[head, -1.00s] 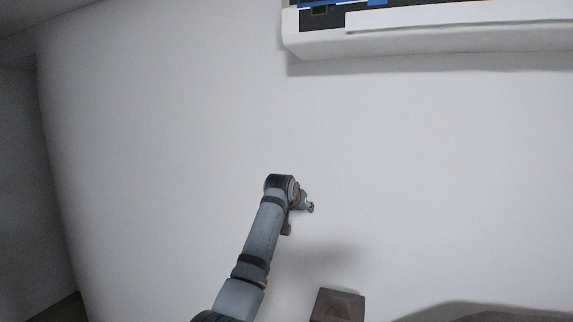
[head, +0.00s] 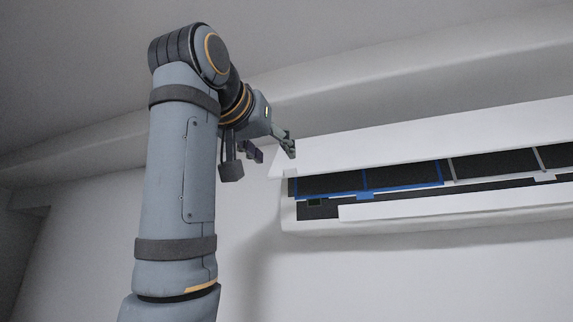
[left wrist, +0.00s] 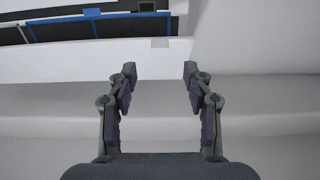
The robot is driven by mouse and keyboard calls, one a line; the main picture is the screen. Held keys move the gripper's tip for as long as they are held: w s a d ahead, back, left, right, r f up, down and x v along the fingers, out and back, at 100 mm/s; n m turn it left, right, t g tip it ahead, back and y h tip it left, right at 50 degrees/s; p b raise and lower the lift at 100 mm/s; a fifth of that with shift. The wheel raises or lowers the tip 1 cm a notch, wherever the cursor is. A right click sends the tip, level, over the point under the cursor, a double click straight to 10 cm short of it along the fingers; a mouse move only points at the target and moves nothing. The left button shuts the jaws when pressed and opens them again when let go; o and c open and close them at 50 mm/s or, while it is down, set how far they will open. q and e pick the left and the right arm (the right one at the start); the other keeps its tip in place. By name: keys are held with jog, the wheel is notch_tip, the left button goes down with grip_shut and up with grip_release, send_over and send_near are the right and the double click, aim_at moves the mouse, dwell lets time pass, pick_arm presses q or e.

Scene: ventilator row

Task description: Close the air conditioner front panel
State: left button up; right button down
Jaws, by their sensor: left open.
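The white air conditioner (head: 420,234) is on the wall at the right of the head view. Its front panel (head: 430,138) is swung up and open, with dark filters in blue frames (head: 400,180) exposed below it. My left gripper (head: 274,151) is open and empty, at the panel's left end. In the left wrist view my left gripper (left wrist: 160,74) has its fingers spread, with the panel's edge (left wrist: 90,64) beyond them and the filters at the top. I cannot tell whether a finger touches the panel. My right gripper is out of view.
A white ledge (head: 400,72) runs along the wall above the unit, under the grey ceiling (head: 80,70). The wall (head: 320,280) below the air conditioner is bare. My left arm covers much of the left half of the head view.

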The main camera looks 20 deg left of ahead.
aim_at(289, 169)
pick_arm(q)
jog(key=w+p, duration=0.4)
jog(key=w, duration=0.4)
jog(key=shift+w+d+r, duration=0.1)
jog(key=shift+w+d, duration=0.05)
jog(key=shift+w, duration=0.05)
jog(key=shift+s, duration=0.2)
jog(key=c, duration=0.4)
grip_shut()
